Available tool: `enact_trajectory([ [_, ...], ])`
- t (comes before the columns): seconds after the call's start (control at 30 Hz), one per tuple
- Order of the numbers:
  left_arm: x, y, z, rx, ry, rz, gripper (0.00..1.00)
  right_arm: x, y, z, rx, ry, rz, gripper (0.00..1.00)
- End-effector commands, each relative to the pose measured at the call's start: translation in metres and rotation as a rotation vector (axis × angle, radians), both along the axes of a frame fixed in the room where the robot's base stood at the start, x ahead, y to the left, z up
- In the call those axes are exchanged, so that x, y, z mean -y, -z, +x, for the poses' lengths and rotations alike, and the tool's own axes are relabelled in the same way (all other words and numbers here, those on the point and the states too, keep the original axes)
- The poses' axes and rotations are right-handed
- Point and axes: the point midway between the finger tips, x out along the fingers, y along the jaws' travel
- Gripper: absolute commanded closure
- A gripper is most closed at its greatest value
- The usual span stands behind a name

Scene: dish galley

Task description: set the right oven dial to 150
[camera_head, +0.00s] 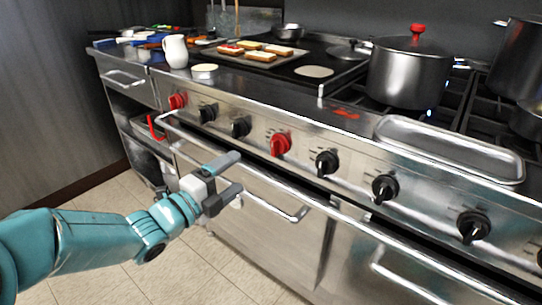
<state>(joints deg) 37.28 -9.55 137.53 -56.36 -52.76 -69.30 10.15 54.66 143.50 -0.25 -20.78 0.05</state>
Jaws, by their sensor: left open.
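A row of dials runs along the steel front of the range. Two of them are red: a left red dial (178,101) and a right red dial (281,144). The numbers around the right red dial are too small to read, so I cannot tell its setting. My left gripper (236,175) is open and empty, in front of the oven rail, below and left of the right red dial and apart from it. My right gripper is out of view.
Black dials flank the right red dial, one on its left (241,127) and one on its right (327,163). A long oven rail (345,218) runs below the dials. A pot (408,73) and a steel tray (450,147) sit on top. A white jug (175,51) stands far left.

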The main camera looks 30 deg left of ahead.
Motion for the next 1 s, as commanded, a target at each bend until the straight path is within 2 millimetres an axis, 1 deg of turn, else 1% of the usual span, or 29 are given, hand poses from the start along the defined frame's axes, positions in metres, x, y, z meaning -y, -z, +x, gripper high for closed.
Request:
enact_trajectory([
  [0.03, 0.004, 0.001, 0.012, 0.001, 0.008, -0.003, 0.2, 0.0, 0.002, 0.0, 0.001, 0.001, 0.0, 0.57],
  [0.3, 0.011, 0.002, 0.078, -0.002, 0.006, -0.006, 0.2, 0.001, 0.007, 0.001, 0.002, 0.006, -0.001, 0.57],
  [0.4, 0.012, 0.001, 0.1, -0.001, 0.004, -0.005, 0.2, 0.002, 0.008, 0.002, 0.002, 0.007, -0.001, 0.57],
  [0.5, 0.013, 0.001, 0.117, -0.002, 0.003, -0.006, 0.2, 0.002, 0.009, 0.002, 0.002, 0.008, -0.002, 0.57],
  [0.6, 0.012, 0.001, 0.129, -0.002, 0.001, -0.006, 0.2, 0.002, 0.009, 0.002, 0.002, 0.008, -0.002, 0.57],
  [0.7, 0.012, 0.001, 0.136, -0.002, 0.001, -0.006, 0.2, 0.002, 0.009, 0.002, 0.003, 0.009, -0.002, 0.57],
  [1.0, 0.01, 0.0, 0.139, -0.002, -0.001, -0.005, 0.2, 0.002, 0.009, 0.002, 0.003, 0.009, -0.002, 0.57],
])
